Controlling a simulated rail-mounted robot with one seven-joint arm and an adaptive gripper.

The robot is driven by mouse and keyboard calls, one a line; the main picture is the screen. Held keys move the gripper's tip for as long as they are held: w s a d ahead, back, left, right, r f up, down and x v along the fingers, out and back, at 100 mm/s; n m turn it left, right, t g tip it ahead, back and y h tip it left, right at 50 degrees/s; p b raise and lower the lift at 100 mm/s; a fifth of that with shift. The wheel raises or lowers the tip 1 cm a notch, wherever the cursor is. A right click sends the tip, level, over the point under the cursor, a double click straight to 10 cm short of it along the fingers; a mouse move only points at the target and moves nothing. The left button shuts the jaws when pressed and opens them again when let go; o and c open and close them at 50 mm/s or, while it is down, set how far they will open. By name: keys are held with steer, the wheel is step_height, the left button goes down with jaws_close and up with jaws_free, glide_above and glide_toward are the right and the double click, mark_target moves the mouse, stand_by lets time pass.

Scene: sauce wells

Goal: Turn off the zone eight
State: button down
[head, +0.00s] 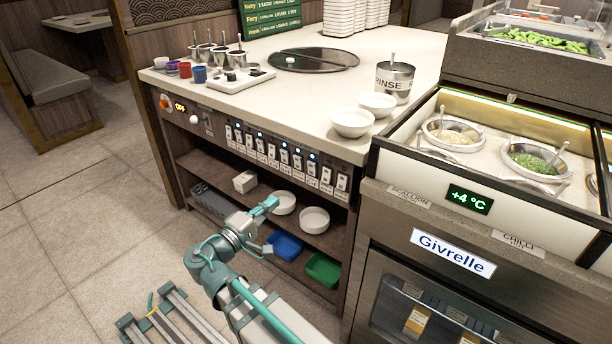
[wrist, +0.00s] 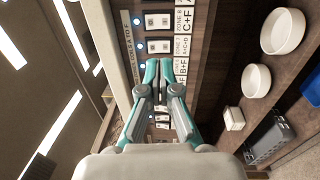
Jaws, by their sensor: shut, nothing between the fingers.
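A row of rocker switches (head: 284,158) runs along the counter's front, with blue lights over several of them. In the wrist view a label at the top appears to read zone 8, beside a white rocker switch (wrist: 157,20) with a lit blue light (wrist: 137,20). Another switch (wrist: 158,46) with a lit light sits just below it in that picture. My teal gripper (head: 268,205) is shut and empty, in front of the shelves and below the switch row. In the wrist view its fingertips (wrist: 166,66) point toward the panel and cover part of the row. Contact cannot be seen.
A red-orange knob (head: 165,103) with a small display is left of the row. Bowls (head: 314,219), a blue tray (head: 285,245) and a green tray (head: 323,269) stand on the shelves below. A refrigerated sauce counter (head: 430,230) adjoins at right. Floor is clear at left.

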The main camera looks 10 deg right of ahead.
mark_target(310, 166)
steer(key=shift+s+r+h, duration=0.1)
steer(key=shift+r+h, duration=0.2)
steer(key=shift+r, duration=0.2)
steer(key=b+x, duration=0.3)
steer(key=x, duration=1.1)
steer(key=shift+b, duration=0.35)
steer(key=shift+r, duration=0.1)
